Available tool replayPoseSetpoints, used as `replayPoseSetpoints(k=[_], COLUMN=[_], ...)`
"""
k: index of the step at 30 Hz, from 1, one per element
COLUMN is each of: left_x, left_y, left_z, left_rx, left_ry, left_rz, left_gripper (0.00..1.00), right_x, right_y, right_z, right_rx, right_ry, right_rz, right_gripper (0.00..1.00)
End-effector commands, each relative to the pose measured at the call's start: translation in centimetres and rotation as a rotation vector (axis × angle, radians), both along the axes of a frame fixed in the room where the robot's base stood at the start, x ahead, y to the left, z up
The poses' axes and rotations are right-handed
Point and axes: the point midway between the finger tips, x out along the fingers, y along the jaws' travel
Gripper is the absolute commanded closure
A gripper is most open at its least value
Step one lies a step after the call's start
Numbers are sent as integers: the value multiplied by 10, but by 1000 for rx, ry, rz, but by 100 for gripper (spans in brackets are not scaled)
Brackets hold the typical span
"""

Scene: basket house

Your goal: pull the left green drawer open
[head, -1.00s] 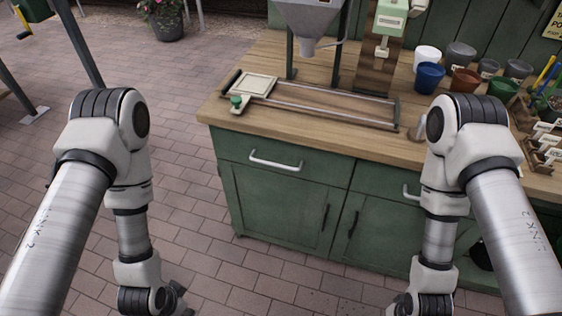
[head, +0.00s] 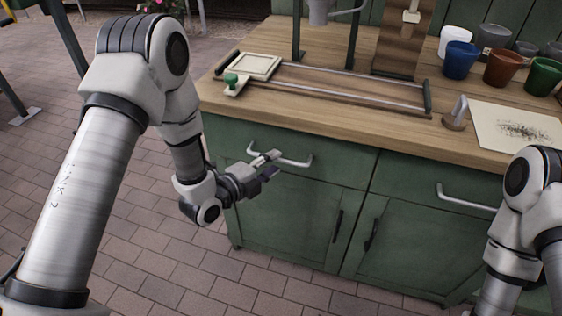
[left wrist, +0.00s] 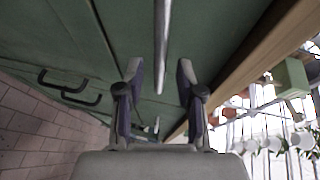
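The left green drawer (head: 335,169) is flush in the bench front, under the wooden top. Its silver bar handle (head: 298,162) is partly covered by my left gripper (head: 271,165), whose fingers are at the handle's left part. In the left wrist view the two fingers of my left gripper (left wrist: 160,72) are apart, and the handle (left wrist: 162,35) runs up the picture in line with the gap between them. I cannot tell whether the bar is between the fingertips or just ahead of them. My right gripper is out of the picture.
A second green drawer (head: 420,199) with a silver handle is to the right, near my right arm. Cabinet doors with black handles are below. The wooden worktop (head: 300,105) overhangs the drawers and carries a rail frame, a silver knob and several pots. Open brick floor lies in front.

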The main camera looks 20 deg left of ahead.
Motion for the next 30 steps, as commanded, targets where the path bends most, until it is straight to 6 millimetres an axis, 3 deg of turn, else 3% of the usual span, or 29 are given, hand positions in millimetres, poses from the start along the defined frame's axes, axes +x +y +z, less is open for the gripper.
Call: replayPoseSetpoints(k=[6,13,14,17,30], left_x=[26,29,29,28,28], left_y=[-13,-14,-14,-14,-14], left_z=[-6,-7,-7,-7,-7], left_rx=[0,-2,-2,-2,-1], left_ry=[2,3,3,3,4], left_rz=[-2,0,0,0,0], left_gripper=[63,63,66,100,100], right_x=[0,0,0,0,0], right_y=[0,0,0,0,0], right_z=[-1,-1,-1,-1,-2], right_rx=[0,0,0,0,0], right_ry=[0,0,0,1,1], right_rz=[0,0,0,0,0], right_gripper=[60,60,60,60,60])
